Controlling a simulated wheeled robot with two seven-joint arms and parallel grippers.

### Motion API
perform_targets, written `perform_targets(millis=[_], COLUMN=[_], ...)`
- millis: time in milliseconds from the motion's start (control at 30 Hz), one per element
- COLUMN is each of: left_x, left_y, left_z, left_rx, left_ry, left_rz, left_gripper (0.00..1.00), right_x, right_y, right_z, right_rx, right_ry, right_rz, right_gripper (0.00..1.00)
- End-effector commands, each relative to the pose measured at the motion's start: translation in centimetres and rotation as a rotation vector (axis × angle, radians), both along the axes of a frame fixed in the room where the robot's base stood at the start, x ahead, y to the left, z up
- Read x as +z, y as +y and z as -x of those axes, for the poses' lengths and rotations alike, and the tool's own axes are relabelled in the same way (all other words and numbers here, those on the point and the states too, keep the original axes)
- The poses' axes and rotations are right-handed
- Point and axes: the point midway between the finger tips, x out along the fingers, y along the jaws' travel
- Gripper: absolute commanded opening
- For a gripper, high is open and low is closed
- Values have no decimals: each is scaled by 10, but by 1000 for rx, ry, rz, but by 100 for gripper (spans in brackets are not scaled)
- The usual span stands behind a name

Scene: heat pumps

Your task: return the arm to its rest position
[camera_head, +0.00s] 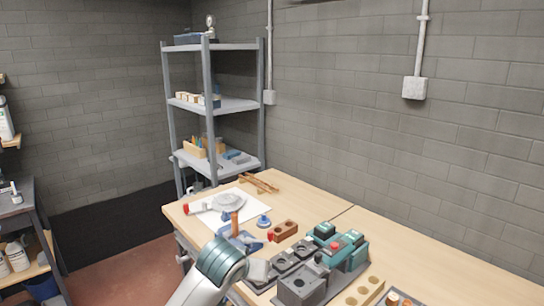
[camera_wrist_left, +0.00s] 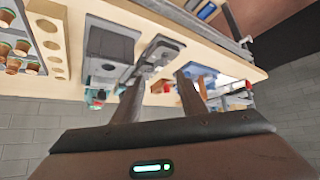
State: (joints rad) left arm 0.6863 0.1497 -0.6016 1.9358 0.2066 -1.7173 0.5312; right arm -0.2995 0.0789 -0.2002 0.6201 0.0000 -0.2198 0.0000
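My left arm (camera_head: 215,272), white with a teal band, reaches in from the bottom of the head view over the front of the wooden workbench (camera_head: 440,260). In the left wrist view my left gripper (camera_wrist_left: 158,98) shows two brown fingers spread apart with nothing held between them. The wrist picture is tilted, with the bench at the top and the wall below. In the head view the fingers are not clear. My right gripper is in neither view.
The bench carries a grey fixture (camera_head: 302,284), a teal and grey device (camera_head: 340,246), a brown block with holes (camera_head: 286,230), a blue holder (camera_head: 238,240) and a white sheet (camera_head: 256,209). A grey shelf rack (camera_head: 216,105) stands behind. A dark side table (camera_head: 15,208) is at left.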

Motion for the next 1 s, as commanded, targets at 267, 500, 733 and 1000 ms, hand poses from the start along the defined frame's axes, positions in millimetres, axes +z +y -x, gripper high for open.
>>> perform_targets(millis=[267,500,733,1000], left_x=[-47,-111,-169,-220], left_y=[9,28,54,92], left_z=[33,91,161,253], left_rx=[-14,-24,-20,-3], left_ry=[49,119,190,275], left_rz=[15,29,28,1], left_gripper=[38,38,38,38], right_x=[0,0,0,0], right_y=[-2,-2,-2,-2], right_z=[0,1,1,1], right_rx=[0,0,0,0], right_ry=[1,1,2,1], right_rz=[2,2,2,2], right_gripper=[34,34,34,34])
